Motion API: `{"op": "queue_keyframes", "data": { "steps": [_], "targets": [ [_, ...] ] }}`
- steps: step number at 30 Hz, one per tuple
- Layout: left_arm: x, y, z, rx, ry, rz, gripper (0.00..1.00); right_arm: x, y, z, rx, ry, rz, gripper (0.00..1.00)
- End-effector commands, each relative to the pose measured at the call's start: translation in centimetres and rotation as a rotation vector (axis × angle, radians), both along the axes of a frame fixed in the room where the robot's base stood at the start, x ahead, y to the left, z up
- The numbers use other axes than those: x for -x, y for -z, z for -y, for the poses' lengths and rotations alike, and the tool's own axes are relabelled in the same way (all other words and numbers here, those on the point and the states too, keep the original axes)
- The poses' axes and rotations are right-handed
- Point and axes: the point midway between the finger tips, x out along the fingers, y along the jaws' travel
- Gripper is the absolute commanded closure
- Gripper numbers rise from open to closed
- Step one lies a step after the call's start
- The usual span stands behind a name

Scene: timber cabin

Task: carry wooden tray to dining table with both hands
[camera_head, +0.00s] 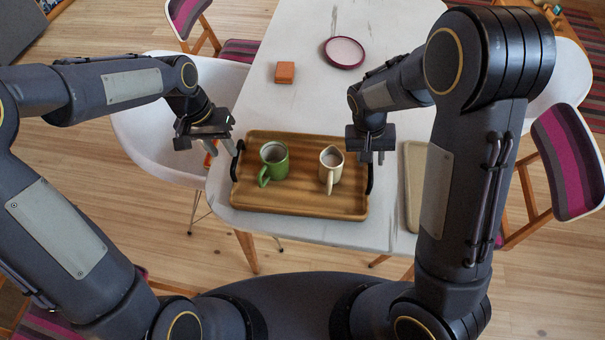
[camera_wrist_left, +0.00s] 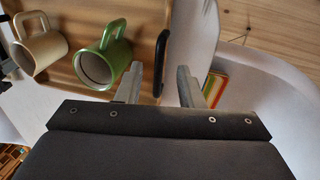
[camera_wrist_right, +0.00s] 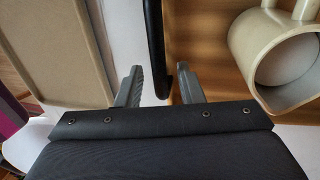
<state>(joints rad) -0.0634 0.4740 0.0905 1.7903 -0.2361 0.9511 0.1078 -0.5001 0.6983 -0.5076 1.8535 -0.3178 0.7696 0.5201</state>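The wooden tray (camera_head: 305,203) lies flat on a white table (camera_head: 395,22), near its front edge. A green mug (camera_head: 273,160) and a cream mug (camera_head: 331,168) stand upright on it. My left gripper (camera_head: 226,143) is open and empty, above the tray's left black handle (camera_wrist_left: 161,62), which shows between its fingers (camera_wrist_left: 160,85) in the left wrist view. My right gripper (camera_head: 374,157) is open and empty, above the right black handle (camera_wrist_right: 154,48), which lies between its fingers (camera_wrist_right: 158,86) in the right wrist view. Contact with either handle is not visible.
A plain beige tray (camera_head: 413,185) lies close to the right of the wooden tray. An orange block (camera_head: 285,72) and a pink round dish (camera_head: 344,52) lie farther back on the table. A white chair (camera_head: 150,125) stands left, and a purple-striped chair (camera_head: 565,160) right.

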Motion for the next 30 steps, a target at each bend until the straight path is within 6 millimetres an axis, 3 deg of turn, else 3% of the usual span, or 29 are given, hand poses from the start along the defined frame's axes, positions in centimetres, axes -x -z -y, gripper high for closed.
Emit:
{"op": "queue_keyframes", "data": {
  "steps": [6, 13, 24, 30],
  "targets": [
    [-0.1, -3.3, -0.6, -0.001, 0.001, 0.001, 0.66, 0.0, 0.0, 0.0, 0.0, 0.0, 0.0, 0.66],
    [-0.1, -4.3, -0.8, 0.0, 0.001, -0.002, 0.66, -0.1, -1.1, -0.3, -0.001, -0.002, 0.003, 0.66],
    [-0.1, -4.2, -0.8, 0.0, 0.001, -0.002, 0.66, -0.4, -8.4, -1.7, -0.002, 0.0, 0.006, 0.66],
    [-0.1, -4.2, -0.8, 0.0, 0.0, -0.002, 0.66, -0.5, -11.0, -2.2, -0.001, 0.001, 0.002, 0.66]
  ]
}}
